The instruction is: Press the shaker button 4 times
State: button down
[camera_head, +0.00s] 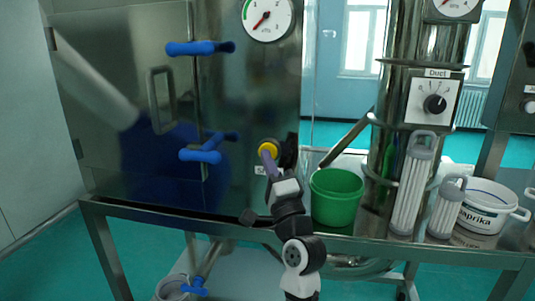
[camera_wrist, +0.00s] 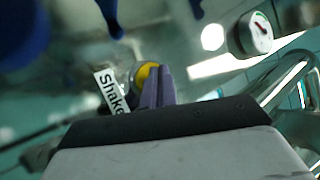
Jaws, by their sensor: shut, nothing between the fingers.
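The shaker button is a yellow round button (camera_head: 268,146) on the front of the steel cabinet in the head view. My gripper (camera_head: 268,160) is shut and empty, with its purple fingers right in front of the button's lower part. In the wrist view, the yellow button (camera_wrist: 145,74) sits just behind my gripper's fingertips (camera_wrist: 158,70), which cover its right side. I cannot tell whether the tips touch it. A white label (camera_wrist: 112,92) reading "Shake", partly cut off by my gripper, is left of the button.
A green bucket (camera_head: 336,196) stands right of my gripper on the steel table. Blue handles (camera_head: 200,155) stick out from the cabinet at left. A dial box (camera_head: 434,98), two grey filter-like cylinders (camera_head: 413,190) and a white "Paprika" tub (camera_head: 484,208) are at right.

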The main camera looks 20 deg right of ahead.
jog(key=shift+w+d, duration=0.45)
jog(key=shift+w, duration=0.25)
dwell(0.8)
dwell(0.3)
jog(key=shift+s+a, duration=0.35)
jog(key=shift+s, duration=0.2)
jog(key=shift+s+a, duration=0.3)
jog(key=shift+s, duration=0.2)
jog(key=shift+s+a+p, duration=0.35)
jog(key=shift+s+a, duration=0.35)
jog(key=shift+s, duration=0.35)
jog(key=shift+s+a+p, duration=0.35)
jog(key=shift+s+a, duration=0.35)
jog(key=shift+s, duration=0.3)
dwell(0.9)
jog(key=shift+s+a+r+n+g+y+b, duration=0.1)
jog(key=shift+s+a+n+g+y+b, duration=0.2)
jog(key=shift+s+n+g+y, duration=0.6)
jog(key=shift+s+a+r+n+g+y+b, duration=0.1)
jog(key=shift+s+a+n+g+y, duration=0.3)
jog(key=shift+n, duration=1.05)
jog(key=shift+s+a+r+n+g+y+b, duration=0.15)
jog(key=shift+s+a+n+g+y, duration=0.25)
jog(key=shift+n+g, duration=0.6)
